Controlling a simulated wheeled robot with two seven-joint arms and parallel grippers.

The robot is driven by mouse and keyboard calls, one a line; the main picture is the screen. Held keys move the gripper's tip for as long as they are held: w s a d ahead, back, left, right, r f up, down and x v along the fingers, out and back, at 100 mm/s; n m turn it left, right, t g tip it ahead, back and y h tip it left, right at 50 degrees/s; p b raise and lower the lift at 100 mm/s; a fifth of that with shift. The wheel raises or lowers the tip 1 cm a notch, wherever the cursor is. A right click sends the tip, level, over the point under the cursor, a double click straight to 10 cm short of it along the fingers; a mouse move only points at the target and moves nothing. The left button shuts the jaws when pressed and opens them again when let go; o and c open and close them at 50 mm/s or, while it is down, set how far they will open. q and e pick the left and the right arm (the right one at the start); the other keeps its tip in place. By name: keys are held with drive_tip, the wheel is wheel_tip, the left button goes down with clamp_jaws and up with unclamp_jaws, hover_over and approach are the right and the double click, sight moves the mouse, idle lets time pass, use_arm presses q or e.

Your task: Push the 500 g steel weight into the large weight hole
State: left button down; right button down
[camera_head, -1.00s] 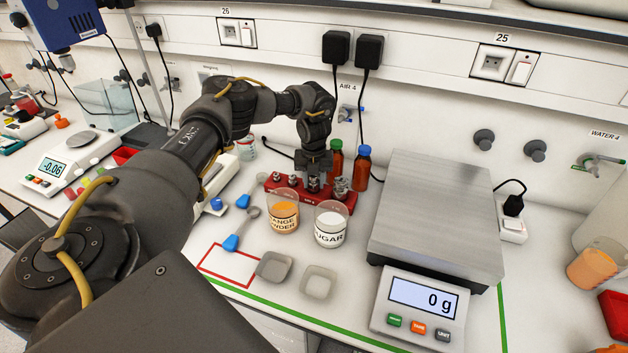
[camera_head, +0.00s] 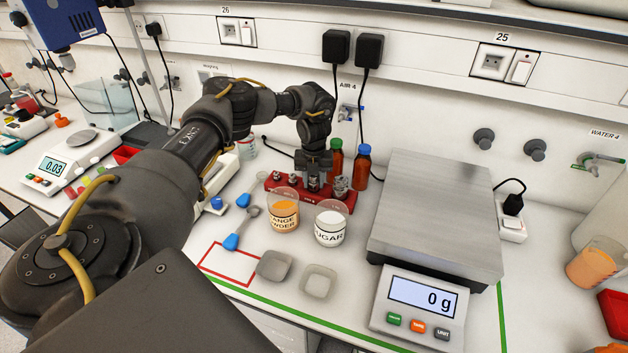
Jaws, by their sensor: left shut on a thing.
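A red weight block (camera_head: 352,201) stands behind the two beakers, with several steel weights in a row in it. My left gripper (camera_head: 313,178) points down over the middle of the block and is shut on a steel weight (camera_head: 313,185), mostly hidden by the fingers. I cannot tell how deep this weight sits in its hole. A larger steel weight (camera_head: 341,186) stands just to its right, and smaller weights (camera_head: 291,178) stand to its left. My right gripper is not in view.
Beakers of orange powder (camera_head: 284,212) and sugar (camera_head: 331,226) stand close in front of the block. Brown bottles (camera_head: 362,168) stand right behind it. A large scale (camera_head: 437,215) reading 0 g is to the right. Weighing boats (camera_head: 318,282) and a spoon (camera_head: 243,228) lie in front.

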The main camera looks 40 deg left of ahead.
use_arm(q)
drive_tip(key=shift+f, duration=0.2)
drive_tip(key=c, duration=0.9)
unclamp_jaws()
drive_tip(key=shift+r, duration=0.1)
drive_tip(key=shift+w+r+b, duration=0.1)
drive_tip(key=shift+r+b, duration=0.2)
drive_tip(key=shift+r, duration=0.15)
wheel_tip(320, 180, up, 5)
drive_tip(key=shift+f+b, duration=0.15)
drive_tip(key=shift+b, duration=0.65)
drive_tip(key=shift+r, duration=2.6)
